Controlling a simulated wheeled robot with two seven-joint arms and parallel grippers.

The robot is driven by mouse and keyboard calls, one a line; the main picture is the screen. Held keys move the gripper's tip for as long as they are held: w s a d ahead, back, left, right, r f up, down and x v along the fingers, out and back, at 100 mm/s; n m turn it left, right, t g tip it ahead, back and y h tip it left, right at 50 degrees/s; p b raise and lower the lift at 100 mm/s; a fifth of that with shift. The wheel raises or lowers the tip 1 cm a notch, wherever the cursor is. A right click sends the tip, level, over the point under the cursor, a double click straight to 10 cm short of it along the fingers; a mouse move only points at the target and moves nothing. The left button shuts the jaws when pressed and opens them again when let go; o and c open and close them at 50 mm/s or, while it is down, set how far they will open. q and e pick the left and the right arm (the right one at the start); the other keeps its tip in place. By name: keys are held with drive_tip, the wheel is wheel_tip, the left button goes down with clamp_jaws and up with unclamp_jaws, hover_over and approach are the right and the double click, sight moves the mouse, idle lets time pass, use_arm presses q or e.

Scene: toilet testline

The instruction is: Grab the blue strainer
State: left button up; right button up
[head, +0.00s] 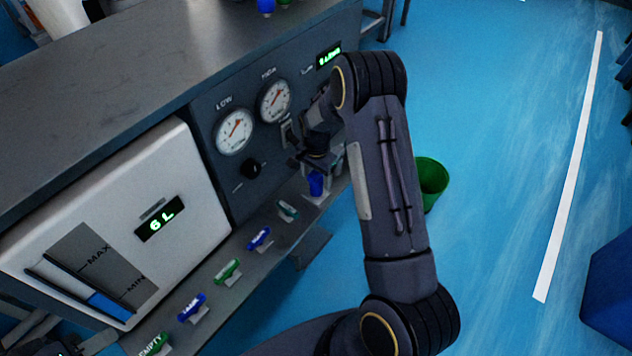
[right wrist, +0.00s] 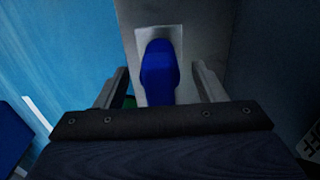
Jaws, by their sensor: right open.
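The blue strainer (head: 316,185) stands on a light plate at the far end of the low shelf, below the gauge panel. In the right wrist view the blue strainer (right wrist: 158,75) is between my two open fingers, with a gap on each side. My right gripper (head: 311,167) is just over it in the head view, pointing down, open and empty. Part of the strainer is hidden by the gripper. Dark parts at the lower left corner of the head view may be my left gripper (head: 58,346); its jaws cannot be made out.
Several blue and green handles, such as a green one (head: 228,270), line the shelf (head: 212,318) beside the strainer. The gauge panel (head: 215,180) rises close behind my right gripper. A green bin (head: 432,180) stands on the open blue floor to the right.

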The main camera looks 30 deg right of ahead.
wheel_tip(320, 180, down, 2)
drive_tip(key=shift+f, duration=0.25)
drive_tip(key=c, duration=1.1)
drive_tip(key=shift+c, duration=0.2)
